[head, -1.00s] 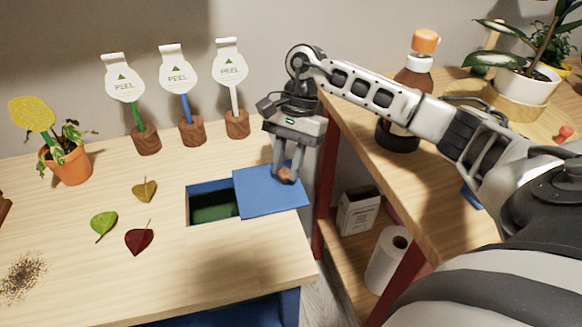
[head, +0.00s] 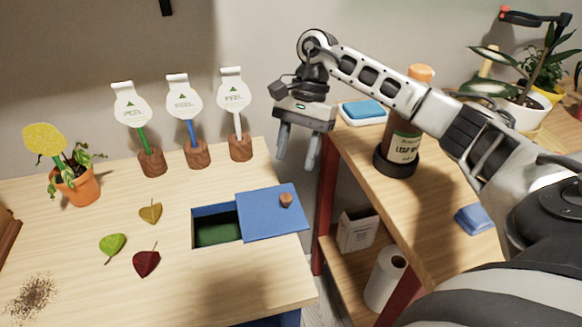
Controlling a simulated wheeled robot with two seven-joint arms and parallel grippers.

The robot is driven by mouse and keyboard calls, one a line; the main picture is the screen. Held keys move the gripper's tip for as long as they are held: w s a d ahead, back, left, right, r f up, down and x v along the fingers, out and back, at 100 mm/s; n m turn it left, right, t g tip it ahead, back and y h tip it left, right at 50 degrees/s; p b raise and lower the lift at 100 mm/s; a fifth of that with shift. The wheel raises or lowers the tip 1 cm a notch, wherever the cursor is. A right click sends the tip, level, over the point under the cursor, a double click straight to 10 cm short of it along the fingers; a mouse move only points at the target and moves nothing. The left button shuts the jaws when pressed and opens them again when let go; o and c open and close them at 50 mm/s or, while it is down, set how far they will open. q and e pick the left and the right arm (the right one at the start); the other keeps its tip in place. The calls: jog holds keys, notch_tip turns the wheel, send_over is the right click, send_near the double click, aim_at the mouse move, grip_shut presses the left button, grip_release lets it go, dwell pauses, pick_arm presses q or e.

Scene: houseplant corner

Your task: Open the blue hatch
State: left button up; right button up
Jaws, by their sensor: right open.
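The blue hatch (head: 262,220) is a flat sliding lid with a small brown knob (head: 286,199) near its right side. It lies toward the right of a rectangular opening (head: 217,226) in the wooden tabletop. The left part of the opening is uncovered and shows a dark inside with something green at the bottom. My right gripper (head: 298,151) is open and empty, with its two fingers pointing down. It is above and behind the hatch, apart from the knob. My left gripper is not in view.
Three PEEL tags (head: 184,100) stand in wooden bases behind the opening. Several leaves (head: 146,263) and a brown crumb pile (head: 31,294) lie to the left. A potted plant (head: 77,187) stands at the back left. A shelf (head: 374,195) with a bottle (head: 402,145) is on the right.

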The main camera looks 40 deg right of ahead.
pick_arm(q)
jog(key=p, duration=0.1)
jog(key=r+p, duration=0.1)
jog(key=p, duration=0.1)
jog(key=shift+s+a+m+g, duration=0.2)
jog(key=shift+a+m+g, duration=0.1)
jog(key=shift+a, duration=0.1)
pick_arm(e)
jog(key=v, duration=0.8)
jog(key=shift+s, duration=0.1)
